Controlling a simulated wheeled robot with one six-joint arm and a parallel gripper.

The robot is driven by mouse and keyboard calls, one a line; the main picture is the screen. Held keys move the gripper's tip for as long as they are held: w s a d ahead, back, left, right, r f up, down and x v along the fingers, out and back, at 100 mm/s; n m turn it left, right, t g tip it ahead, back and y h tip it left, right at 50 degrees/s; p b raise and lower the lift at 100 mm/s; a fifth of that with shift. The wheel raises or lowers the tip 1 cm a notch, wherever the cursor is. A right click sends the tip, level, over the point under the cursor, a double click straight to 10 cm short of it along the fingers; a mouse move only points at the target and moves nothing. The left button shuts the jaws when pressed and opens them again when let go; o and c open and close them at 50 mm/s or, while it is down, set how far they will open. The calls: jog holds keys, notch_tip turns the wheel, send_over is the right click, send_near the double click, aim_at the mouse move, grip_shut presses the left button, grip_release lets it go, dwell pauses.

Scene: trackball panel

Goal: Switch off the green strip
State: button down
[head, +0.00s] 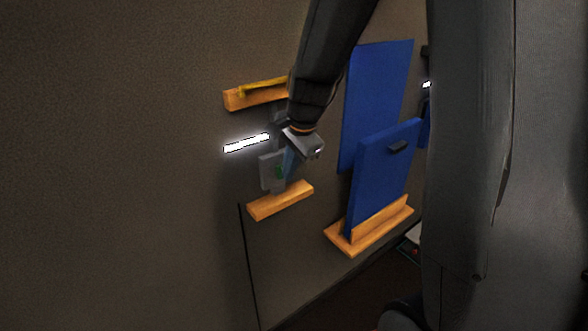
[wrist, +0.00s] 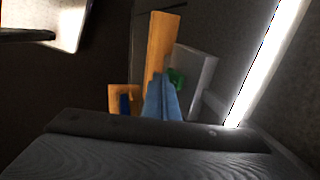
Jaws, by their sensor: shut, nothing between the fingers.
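A lit strip (head: 247,143) glows white on the wall, left of my gripper; it also shows along the right of the wrist view (wrist: 268,62). No lit strip looks green. A grey box (head: 265,172) with a small green part (head: 279,172) sits on the wall below the strip. In the wrist view the green part (wrist: 177,76) shows on the grey box (wrist: 201,68), just beyond the fingertips. My gripper (head: 288,166) has blue fingers, shut and empty, in front of the box; they also show in the wrist view (wrist: 162,92). Contact with the green part cannot be told.
A wooden ledge (head: 280,201) lies below the box, and another (head: 250,97) above the strip holds a yellow item. Blue panels (head: 380,175) stand to the right, the front one on a wooden ledge (head: 345,240). The wall at left is bare.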

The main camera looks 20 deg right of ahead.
dwell(0.4)
jog(key=shift+w+a+f, duration=0.1)
jog(key=shift+w+f, duration=0.15)
jog(key=shift+r+p, duration=0.2)
jog(key=shift+p, duration=0.2)
jog(key=shift+r+p, duration=0.65)
jog(key=shift+p, duration=0.1)
